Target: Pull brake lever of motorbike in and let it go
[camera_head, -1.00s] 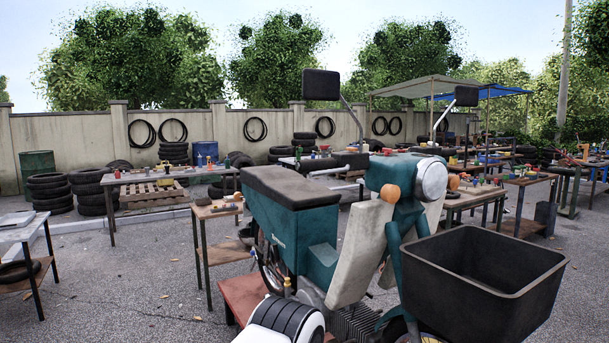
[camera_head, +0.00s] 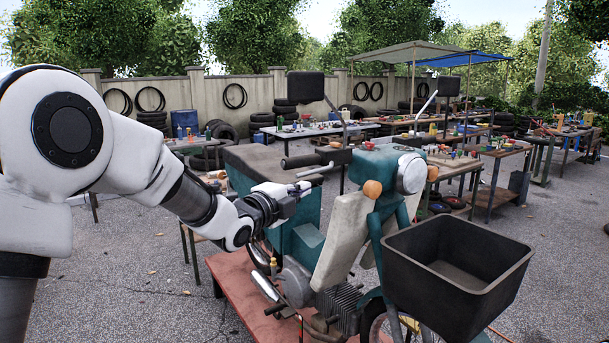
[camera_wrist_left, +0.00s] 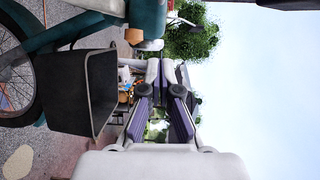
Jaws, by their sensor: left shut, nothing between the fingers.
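The teal motorbike (camera_head: 310,240) stands on a low red platform, its handlebar high in the middle of the head view. A black grip (camera_head: 301,161) points left from the bar, with a thin silver brake lever (camera_head: 318,171) just below it. My left gripper (camera_head: 303,188) is shut and empty, a little below and left of the lever; whether it touches it I cannot tell. In the left wrist view, the left gripper's fingers (camera_wrist_left: 166,72) show in the middle with nothing between them, and the lever is not clearly visible. My right gripper is not in view.
A black basket (camera_head: 455,260) sticks out at the bike's front right. Two black mirrors stand above the handlebar. The red platform (camera_head: 235,275) lies under the bike. Workbenches with tools stand behind; open asphalt (camera_head: 120,290) lies at the left.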

